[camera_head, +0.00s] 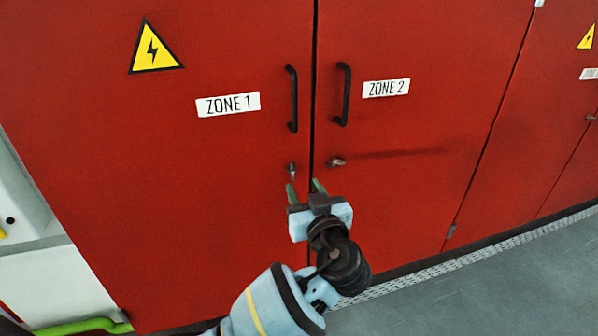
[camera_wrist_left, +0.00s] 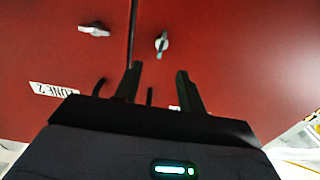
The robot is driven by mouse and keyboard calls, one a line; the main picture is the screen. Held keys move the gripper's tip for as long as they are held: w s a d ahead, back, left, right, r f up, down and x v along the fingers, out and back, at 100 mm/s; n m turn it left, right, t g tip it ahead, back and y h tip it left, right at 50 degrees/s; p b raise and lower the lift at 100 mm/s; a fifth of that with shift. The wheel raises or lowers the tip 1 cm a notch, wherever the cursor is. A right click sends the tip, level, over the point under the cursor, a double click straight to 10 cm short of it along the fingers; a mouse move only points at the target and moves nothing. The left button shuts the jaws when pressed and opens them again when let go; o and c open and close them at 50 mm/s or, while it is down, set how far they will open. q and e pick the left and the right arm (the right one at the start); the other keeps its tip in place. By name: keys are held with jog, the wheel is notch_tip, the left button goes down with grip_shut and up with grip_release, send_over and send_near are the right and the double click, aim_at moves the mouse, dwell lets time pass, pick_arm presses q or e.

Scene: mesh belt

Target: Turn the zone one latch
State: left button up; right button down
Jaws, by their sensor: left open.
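The zone one latch (camera_head: 292,170) is a small metal turn-handle near the right edge of the red ZONE 1 door (camera_head: 180,190). It points roughly up and down. In the left wrist view, which is upside down, the zone one latch (camera_wrist_left: 162,44) shows beyond the fingertips, with no finger around it. My left gripper (camera_head: 304,188) is open and empty, just below the latch in the head view. Its two fingers also show in the left wrist view (camera_wrist_left: 158,72). My right gripper is out of view.
The zone two latch (camera_head: 337,162) lies sideways on the ZONE 2 door (camera_head: 420,130), close by across the door gap. Black pull handles (camera_head: 293,99) and (camera_head: 344,94) stick out above the latches. Grey floor (camera_head: 500,270) is clear at lower right.

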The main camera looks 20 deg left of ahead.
aim_at(293, 169)
pick_arm(q)
jog(key=x, duration=0.6)
jog(key=shift+w+a+r+p, duration=0.1)
jog(key=shift+w+a+p, duration=0.05)
jog(key=shift+p, duration=0.2)
jog(key=shift+w+a, duration=0.35)
jog(key=shift+w, duration=0.2)
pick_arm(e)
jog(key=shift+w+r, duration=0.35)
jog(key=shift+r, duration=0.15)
pick_arm(q)
jog(key=shift+c, duration=0.2)
grip_shut()
